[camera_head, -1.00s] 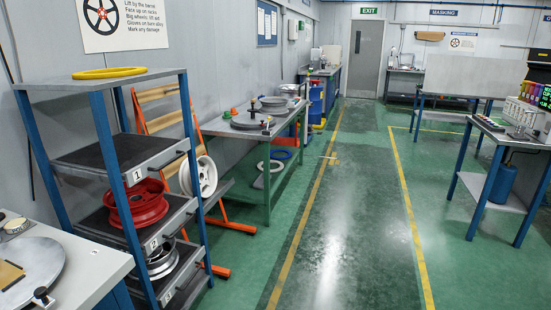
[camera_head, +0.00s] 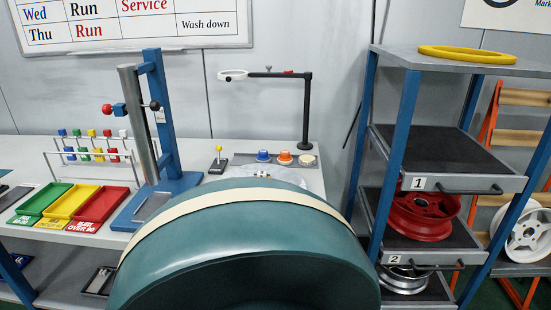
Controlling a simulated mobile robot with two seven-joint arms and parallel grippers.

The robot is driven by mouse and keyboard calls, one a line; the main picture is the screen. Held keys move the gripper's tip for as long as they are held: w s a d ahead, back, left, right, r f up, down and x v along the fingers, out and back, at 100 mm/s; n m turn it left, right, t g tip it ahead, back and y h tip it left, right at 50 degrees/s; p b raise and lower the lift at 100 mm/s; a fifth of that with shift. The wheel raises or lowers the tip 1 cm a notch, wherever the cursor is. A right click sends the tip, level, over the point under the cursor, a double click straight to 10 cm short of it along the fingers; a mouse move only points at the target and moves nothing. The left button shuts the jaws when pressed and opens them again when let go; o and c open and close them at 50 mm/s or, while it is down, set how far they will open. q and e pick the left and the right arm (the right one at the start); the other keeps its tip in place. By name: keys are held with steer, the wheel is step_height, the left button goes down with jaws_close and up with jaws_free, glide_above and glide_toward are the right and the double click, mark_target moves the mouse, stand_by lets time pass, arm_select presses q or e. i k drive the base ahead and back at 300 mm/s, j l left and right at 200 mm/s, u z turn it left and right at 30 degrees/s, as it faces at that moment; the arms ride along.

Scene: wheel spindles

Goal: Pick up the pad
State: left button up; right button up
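I cannot make out the pad in this view. A round grey plate (camera_head: 290,174) lies on the bench, mostly hidden behind a large teal, cream-banded rounded shape close to the camera, which looks like part of my own body. A small item on the plate shows just above that shape, too covered to identify. Neither of my grippers is in view.
A shelf rack (camera_head: 392,140) with wheels stands right.

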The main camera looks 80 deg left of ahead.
mark_target(285, 158)
steer(key=u, duration=1.8)
